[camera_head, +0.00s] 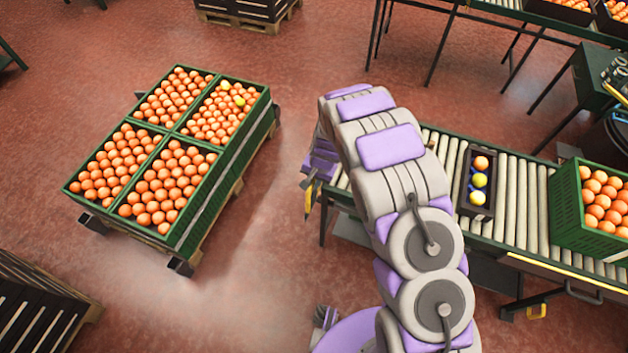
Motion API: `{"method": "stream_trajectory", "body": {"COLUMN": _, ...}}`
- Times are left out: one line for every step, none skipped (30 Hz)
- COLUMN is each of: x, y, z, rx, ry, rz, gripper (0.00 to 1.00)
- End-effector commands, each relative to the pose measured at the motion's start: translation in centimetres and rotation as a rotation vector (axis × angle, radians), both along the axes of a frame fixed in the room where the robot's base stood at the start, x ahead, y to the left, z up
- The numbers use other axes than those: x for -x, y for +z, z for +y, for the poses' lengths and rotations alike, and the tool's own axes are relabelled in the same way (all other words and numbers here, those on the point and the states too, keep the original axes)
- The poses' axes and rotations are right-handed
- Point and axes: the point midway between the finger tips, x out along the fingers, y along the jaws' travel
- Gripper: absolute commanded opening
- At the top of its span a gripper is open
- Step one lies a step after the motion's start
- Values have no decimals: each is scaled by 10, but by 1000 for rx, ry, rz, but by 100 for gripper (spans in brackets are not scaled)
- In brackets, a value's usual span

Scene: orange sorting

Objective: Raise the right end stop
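The roller conveyor (530,205) runs from behind my arm to the right edge. I cannot make out for certain which part is the right end stop. A yellow bar (560,271) lies along the conveyor's near edge at the right, with a dark curved handle (584,296) just below it. My gripper end is mostly hidden behind my bent arm, near the conveyor's left end; purple parts and a yellow piece show there. Its fingers cannot be made out.
On the conveyor are a narrow dark tray (464,205) with an orange, a yellow-green and blue-marked items, and a green crate (566,205) of oranges. Green crates (232,150) of oranges stand on a pallet at left. Open red floor lies between pallet and conveyor.

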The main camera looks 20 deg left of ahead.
Motion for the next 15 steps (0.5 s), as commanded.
{"method": "stream_trajectory", "body": {"x": -2, "y": 2, "z": 2, "rx": -4, "ry": 0, "rz": -5, "gripper": 24}}
{"method": "stream_trajectory", "body": {"x": -2, "y": 2, "z": 2, "rx": -4, "ry": 0, "rz": -5, "gripper": 26}}
{"method": "stream_trajectory", "body": {"x": -2, "y": 2, "z": 2, "rx": -4, "ry": 0, "rz": -5, "gripper": 30}}
{"method": "stream_trajectory", "body": {"x": -2, "y": 2, "z": 2, "rx": -3, "ry": 0, "rz": -4, "gripper": 33}}
{"method": "stream_trajectory", "body": {"x": -2, "y": 2, "z": 2, "rx": -3, "ry": 0, "rz": -4, "gripper": 36}}
{"method": "stream_trajectory", "body": {"x": -2, "y": 1, "z": 1, "rx": -3, "ry": 0, "rz": -3, "gripper": 40}}
{"method": "stream_trajectory", "body": {"x": -2, "y": 1, "z": 1, "rx": -3, "ry": 0, "rz": -3, "gripper": 43}}
{"method": "stream_trajectory", "body": {"x": -2, "y": 1, "z": 1, "rx": -3, "ry": 0, "rz": -3, "gripper": 44}}
{"method": "stream_trajectory", "body": {"x": -2, "y": 1, "z": 1, "rx": -3, "ry": 1, "rz": -2, "gripper": 44}}
{"method": "stream_trajectory", "body": {"x": -2, "y": 1, "z": 1, "rx": -3, "ry": 0, "rz": -3, "gripper": 44}}
{"method": "stream_trajectory", "body": {"x": -2, "y": 1, "z": 0, "rx": -3, "ry": 1, "rz": -2, "gripper": 44}}
{"method": "stream_trajectory", "body": {"x": -2, "y": 1, "z": 0, "rx": -3, "ry": 1, "rz": -2, "gripper": 44}}
{"method": "stream_trajectory", "body": {"x": -2, "y": 1, "z": 0, "rx": -3, "ry": 1, "rz": -2, "gripper": 44}}
{"method": "stream_trajectory", "body": {"x": -2, "y": 1, "z": 0, "rx": -3, "ry": 1, "rz": -2, "gripper": 44}}
{"method": "stream_trajectory", "body": {"x": -2, "y": 2, "z": 0, "rx": -3, "ry": 1, "rz": -2, "gripper": 44}}
